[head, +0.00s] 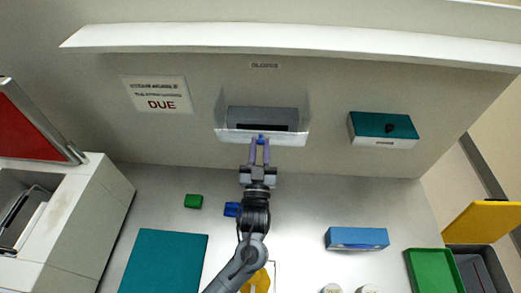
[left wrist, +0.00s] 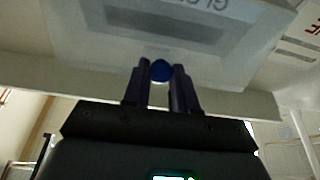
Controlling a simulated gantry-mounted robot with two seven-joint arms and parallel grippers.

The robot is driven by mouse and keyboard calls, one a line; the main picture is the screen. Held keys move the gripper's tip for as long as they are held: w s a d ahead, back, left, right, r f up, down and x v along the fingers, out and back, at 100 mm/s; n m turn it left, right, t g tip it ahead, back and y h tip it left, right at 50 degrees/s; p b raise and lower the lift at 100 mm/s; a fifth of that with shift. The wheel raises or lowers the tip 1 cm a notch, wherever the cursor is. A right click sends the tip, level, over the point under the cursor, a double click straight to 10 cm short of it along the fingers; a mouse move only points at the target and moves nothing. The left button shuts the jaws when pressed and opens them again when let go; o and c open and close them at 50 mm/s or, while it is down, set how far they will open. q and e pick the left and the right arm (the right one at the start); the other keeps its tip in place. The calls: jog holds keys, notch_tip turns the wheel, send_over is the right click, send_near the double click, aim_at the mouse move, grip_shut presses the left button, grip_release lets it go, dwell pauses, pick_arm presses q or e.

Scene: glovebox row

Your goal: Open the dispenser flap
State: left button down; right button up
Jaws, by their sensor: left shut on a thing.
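The glove dispenser (head: 265,115) is a grey box with a dark slot on the back wall, under a small "GLOVES" label (head: 265,65). Its pale translucent flap (head: 290,138) has a white lower edge and a small blue knob; I cannot tell how far the flap stands from the box. My left gripper (head: 260,141) reaches up to the middle of that lower edge. In the left wrist view its two dark fingers (left wrist: 160,74) are shut on the round blue knob (left wrist: 160,70), with the flap (left wrist: 120,62) just beyond. My right gripper is not in view.
A teal-topped box (head: 384,128) is on the wall to the right, and a sign (head: 158,95) is to the left. Below lie a green block (head: 193,201), a blue block (head: 231,209), a teal mat (head: 163,262), a blue box (head: 356,238) and a green tray (head: 433,270).

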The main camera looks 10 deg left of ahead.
pick_arm(q)
jog(key=shift+s+f+t+b, duration=0.5)
jog(key=shift+f+t+b, duration=0.25)
jog(key=shift+b, duration=0.3)
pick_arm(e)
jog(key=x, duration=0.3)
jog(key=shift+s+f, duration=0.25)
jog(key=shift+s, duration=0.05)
pick_arm(q)
jog(key=shift+s+f, duration=0.15)
jog(key=shift+f, duration=0.3)
jog(key=c, duration=1.3)
grip_release()
jog(key=o, duration=0.4)
jog(key=shift+s, duration=0.1)
jog(key=shift+r, duration=0.15)
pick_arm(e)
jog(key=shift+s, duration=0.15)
pick_arm(q)
jog(key=b+v, duration=0.1)
jog(key=v, duration=0.9)
jog(key=shift+s, duration=0.3)
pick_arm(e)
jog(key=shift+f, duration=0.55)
pick_arm(q)
jog(key=shift+d, duration=0.1)
